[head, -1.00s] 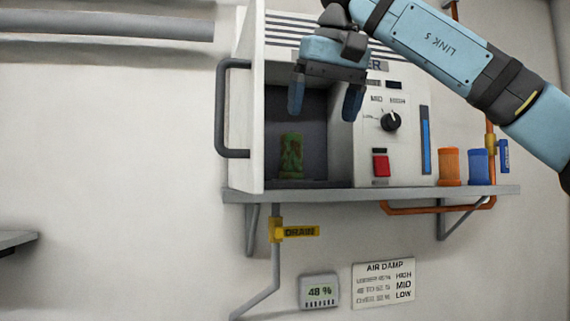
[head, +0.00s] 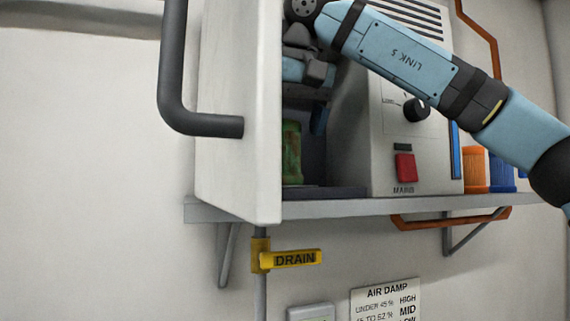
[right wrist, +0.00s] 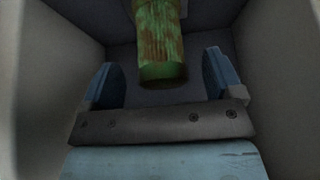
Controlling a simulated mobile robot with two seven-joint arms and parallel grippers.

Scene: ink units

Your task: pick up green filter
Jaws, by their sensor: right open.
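The green filter (head: 291,152) is a cylinder with brownish patches, standing upright inside the open compartment of the white machine. In the head view the open door hides part of its left side. In the right wrist view the green filter (right wrist: 161,45) shows between and beyond the two fingers. My right gripper (right wrist: 163,85) is open and empty; no finger visibly touches the filter. In the head view my right gripper (head: 318,118) is inside the compartment, above the filter, partly hidden by the door. My left gripper is not in view.
The open white door (head: 238,120) with a dark handle (head: 176,75) stands left of the compartment. The shelf (head: 350,207) carries the machine, an orange filter (head: 475,168) and a blue filter (head: 501,175). Compartment walls leave little side room.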

